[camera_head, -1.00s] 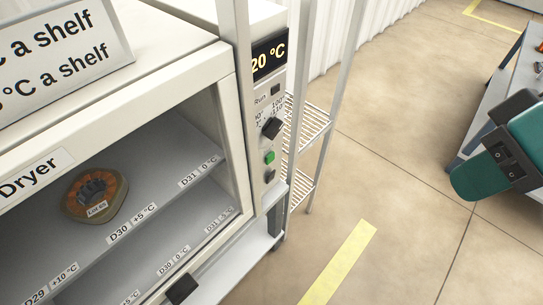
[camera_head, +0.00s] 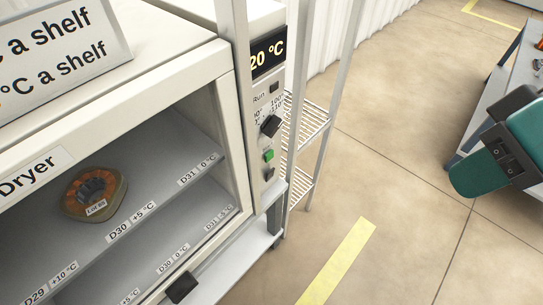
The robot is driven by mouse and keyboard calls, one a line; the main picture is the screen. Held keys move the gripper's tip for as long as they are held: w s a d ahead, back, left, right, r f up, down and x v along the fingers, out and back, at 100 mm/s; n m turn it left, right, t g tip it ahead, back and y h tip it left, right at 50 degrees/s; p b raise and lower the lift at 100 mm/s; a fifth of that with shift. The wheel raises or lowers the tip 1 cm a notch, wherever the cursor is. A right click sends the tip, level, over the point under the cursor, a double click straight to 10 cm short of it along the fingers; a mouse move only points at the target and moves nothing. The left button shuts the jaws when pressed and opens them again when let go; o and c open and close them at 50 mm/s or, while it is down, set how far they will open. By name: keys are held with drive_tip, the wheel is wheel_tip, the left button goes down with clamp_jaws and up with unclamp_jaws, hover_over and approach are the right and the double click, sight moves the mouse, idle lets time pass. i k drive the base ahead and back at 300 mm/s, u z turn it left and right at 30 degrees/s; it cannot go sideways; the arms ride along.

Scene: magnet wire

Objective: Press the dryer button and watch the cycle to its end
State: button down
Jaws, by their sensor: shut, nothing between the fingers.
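The white dryer (camera_head: 115,92) fills the left of the head view. Its control panel, on the right of its front, has a lit display (camera_head: 268,52) reading 20 °C, a black knob (camera_head: 271,126) and a green button (camera_head: 268,155). Nothing touches the button. A round part with orange-brown windings and a paper label (camera_head: 95,190) lies on the upper shelf near the D30 +5 °C tag. I cannot tell whether clear glass covers the dryer front. My gripper is out of view; only a teal and black part of my arm shows at the right edge.
A sign (camera_head: 60,55) stands on the dryer top. A wire rack (camera_head: 306,122) with light posts stands just right of the dryer, close to the panel. A workbench (camera_head: 497,85) is at the far right. The floor between is clear, with a yellow stripe (camera_head: 338,262).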

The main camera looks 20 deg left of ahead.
sight(269, 156)
drive_tip(key=z, duration=0.2)
drive_tip(key=k, duration=1.1)
drive_tip(key=u, duration=1.55)
